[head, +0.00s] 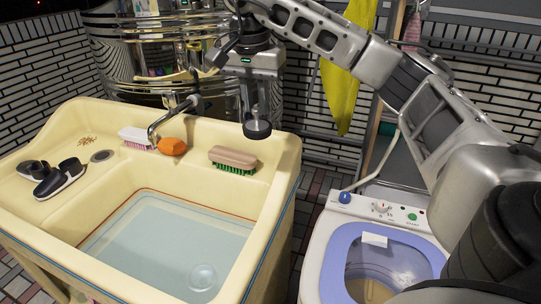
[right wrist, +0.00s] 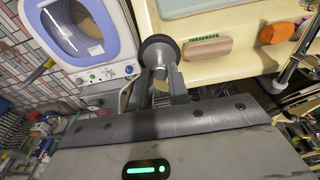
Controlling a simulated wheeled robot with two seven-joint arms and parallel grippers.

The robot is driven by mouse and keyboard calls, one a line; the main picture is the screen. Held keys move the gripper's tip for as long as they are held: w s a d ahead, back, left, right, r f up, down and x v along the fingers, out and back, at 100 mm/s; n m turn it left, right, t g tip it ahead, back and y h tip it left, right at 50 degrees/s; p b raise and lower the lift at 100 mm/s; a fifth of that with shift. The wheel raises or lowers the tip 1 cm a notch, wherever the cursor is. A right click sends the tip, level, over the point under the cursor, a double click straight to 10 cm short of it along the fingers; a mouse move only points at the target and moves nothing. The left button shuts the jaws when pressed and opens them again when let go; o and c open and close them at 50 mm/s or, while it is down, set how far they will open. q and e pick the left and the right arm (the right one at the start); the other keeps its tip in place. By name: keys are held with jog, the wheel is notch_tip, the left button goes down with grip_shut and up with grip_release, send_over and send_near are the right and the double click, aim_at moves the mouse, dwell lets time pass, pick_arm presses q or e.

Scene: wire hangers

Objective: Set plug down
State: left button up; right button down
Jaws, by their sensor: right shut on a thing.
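The plug (head: 257,130) is a dark, round disc with a paler rim. My right gripper (head: 257,108) is shut on it and holds it in the air by the back right edge of the cream sink (head: 282,165). In the right wrist view the plug (right wrist: 160,50) shows at the fingertips of the right gripper (right wrist: 161,78), between the sink and the washing machine. The sink basin looks filled with clear water, with a round drain (head: 203,277) at its bottom right. My left gripper is not in view.
On the sink's back ledge are a wooden brush (head: 233,158), orange soap (head: 172,147), a white brush (head: 136,136) and a metal tap (head: 160,126). Dark slippers (head: 58,180) lie at the left. A washing machine (head: 325,240) stands right, and a yellow cloth (head: 349,75) hangs behind.

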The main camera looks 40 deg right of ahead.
pick_arm(q)
jog(key=p, duration=0.1)
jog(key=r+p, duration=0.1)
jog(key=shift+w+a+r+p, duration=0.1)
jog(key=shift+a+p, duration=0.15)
jog(key=shift+p, duration=0.05)
pick_arm(e)
jog(key=w+d+f, duration=0.7)
jog(key=d+f, duration=0.3)
jog(key=f, duration=0.2)
jog(key=shift+f, duration=0.2)
jog(key=shift+f, duration=0.1)
jog(key=shift+f, duration=0.25)
jog(key=c, duration=1.3)
grip_release()
jog(key=shift+r, duration=0.1)
